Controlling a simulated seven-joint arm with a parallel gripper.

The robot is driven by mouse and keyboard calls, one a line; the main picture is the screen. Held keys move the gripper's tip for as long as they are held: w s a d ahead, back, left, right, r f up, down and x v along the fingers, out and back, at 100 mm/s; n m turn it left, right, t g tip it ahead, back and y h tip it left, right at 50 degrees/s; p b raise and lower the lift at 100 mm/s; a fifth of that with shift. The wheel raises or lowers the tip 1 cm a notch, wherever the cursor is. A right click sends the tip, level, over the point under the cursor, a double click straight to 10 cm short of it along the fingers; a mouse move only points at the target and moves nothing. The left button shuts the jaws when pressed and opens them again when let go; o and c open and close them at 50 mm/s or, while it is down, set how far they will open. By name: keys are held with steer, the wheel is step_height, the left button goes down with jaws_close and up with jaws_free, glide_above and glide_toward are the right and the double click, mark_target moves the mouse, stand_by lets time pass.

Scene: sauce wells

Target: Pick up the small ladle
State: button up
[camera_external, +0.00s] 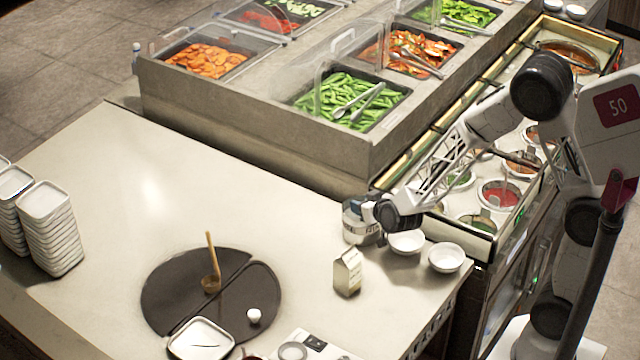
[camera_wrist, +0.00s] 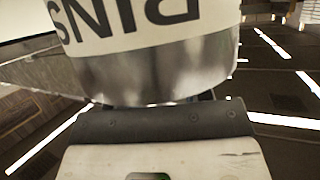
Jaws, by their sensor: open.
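My gripper (camera_external: 372,208) is at the end of the arm, close beside a grey metal canister (camera_external: 358,229) with a white lettered band, at the counter's right. In the wrist view the canister (camera_wrist: 160,75) fills the upper middle, its lettering upside down, right in front of the gripper body. My gripper is open; its fingertips are hardly visible. No small ladle can be made out for certain. A utensil with an upright wooden handle (camera_external: 211,252) and a small brown bowl stands on the dark round board (camera_external: 165,285), far left of my gripper.
Two white bowls (camera_external: 446,257) and a small carton (camera_external: 347,271) stand near the canister. Sauce wells (camera_external: 499,194) lie under the arm. A food bar (camera_external: 255,110) with tongs and clear covers is behind. Stacked white dishes (camera_external: 50,235) stand left. The counter's middle is clear.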

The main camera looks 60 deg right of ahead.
steer(key=shift+c, duration=0.2)
jaws_close()
stand_by(0.3)
steer(key=shift+r, duration=0.1)
step_height(320, 180, up, 10)
stand_by(0.8)
stand_by(0.5)
